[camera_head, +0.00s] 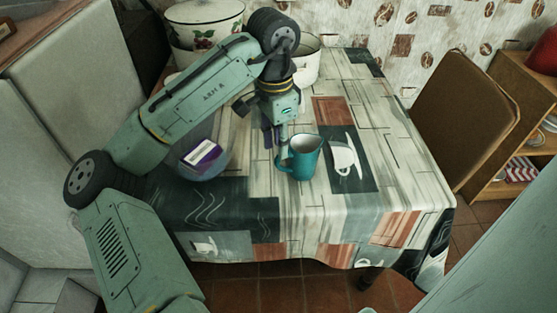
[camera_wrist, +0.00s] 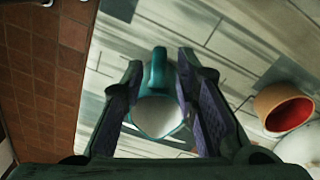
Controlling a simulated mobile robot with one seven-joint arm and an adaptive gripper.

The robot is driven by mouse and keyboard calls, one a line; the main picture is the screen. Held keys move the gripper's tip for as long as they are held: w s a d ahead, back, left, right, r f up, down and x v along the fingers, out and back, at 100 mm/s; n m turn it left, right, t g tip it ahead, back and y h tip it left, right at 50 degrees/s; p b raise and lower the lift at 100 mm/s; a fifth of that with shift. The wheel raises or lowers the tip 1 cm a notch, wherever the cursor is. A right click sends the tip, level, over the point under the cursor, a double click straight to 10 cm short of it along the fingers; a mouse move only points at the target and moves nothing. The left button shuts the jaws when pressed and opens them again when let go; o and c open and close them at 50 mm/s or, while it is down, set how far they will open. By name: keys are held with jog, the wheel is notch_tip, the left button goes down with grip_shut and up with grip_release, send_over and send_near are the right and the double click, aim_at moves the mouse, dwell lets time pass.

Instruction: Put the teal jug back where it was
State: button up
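The teal jug (camera_head: 304,160) stands upright on the patterned tablecloth near the middle of the table, its handle toward the left in the head view. In the wrist view the jug (camera_wrist: 158,112) shows its pale inside, with the handle pointing up between the fingers. My gripper (camera_head: 275,138) points down just left of the jug, close to the handle. In the wrist view my gripper (camera_wrist: 160,66) is open, one finger on each side of the handle, with gaps visible. Whether a finger touches the jug I cannot tell.
A bluish bowl (camera_head: 222,168) with a purple-and-white box (camera_head: 203,155) stands left of the jug. Enamel pots (camera_head: 203,22) stand at the back left. An orange vessel with a red inside (camera_wrist: 283,107) shows in the wrist view. The tablecloth right of the jug is clear.

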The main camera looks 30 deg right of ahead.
jog(key=shift+w+r, duration=0.1)
jog(key=shift+r, duration=1.8)
